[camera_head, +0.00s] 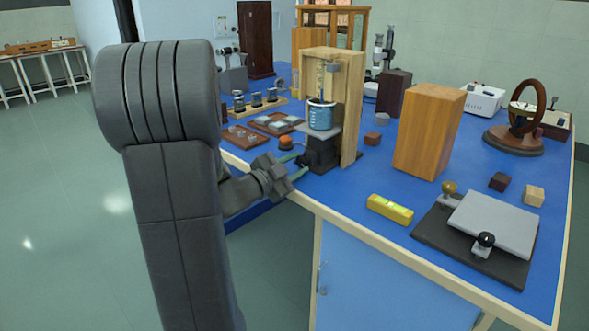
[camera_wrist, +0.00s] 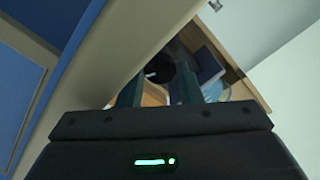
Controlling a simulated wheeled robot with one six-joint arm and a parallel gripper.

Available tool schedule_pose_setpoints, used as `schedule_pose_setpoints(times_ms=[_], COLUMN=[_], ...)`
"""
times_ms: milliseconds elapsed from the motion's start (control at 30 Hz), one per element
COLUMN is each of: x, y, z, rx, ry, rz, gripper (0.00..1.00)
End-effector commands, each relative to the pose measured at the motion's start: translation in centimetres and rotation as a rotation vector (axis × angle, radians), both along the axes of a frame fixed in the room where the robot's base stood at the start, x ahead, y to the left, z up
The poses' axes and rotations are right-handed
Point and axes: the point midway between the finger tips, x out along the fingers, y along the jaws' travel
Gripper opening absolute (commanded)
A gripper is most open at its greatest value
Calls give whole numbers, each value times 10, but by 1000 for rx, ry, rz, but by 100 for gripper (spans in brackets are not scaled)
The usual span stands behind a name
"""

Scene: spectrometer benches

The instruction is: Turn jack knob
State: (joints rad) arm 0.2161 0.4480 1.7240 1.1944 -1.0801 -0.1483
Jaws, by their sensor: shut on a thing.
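A small black jack (camera_head: 322,153) stands at the bench's front edge, before an upright wooden frame. Its grey top plate (camera_head: 317,130) bears a beaker of blue liquid (camera_head: 320,116). My gripper (camera_head: 297,160) reaches the jack's left side from over the bench edge. In the wrist view, a round black knob (camera_wrist: 160,68) shows between the two greenish fingers of my gripper (camera_wrist: 159,85), which is shut on it. In the head view the knob is mostly hidden by the fingers.
An orange-topped item (camera_head: 285,143) stands just left of the jack, close to my gripper. A yellow level (camera_head: 390,209) and a grey plate on a dark base (camera_head: 496,222) lie to the right. The wooden frame (camera_head: 350,110) rises behind the jack. The bench's pale edge (camera_head: 390,250) runs below.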

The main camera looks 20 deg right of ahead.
Motion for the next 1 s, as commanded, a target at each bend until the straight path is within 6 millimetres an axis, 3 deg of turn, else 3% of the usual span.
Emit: schedule_pose_setpoints(times_ms=[400, 433, 533, 1000], x=[0, 0, 0, -1], y=[0, 0, 0, 0], z=[0, 0, 0, -2], rx=[6, 6, 6, 7], ry=[-8, -8, -8, -3], rz=[-1, -1, -1, -2], gripper=[9, 36, 54, 54])
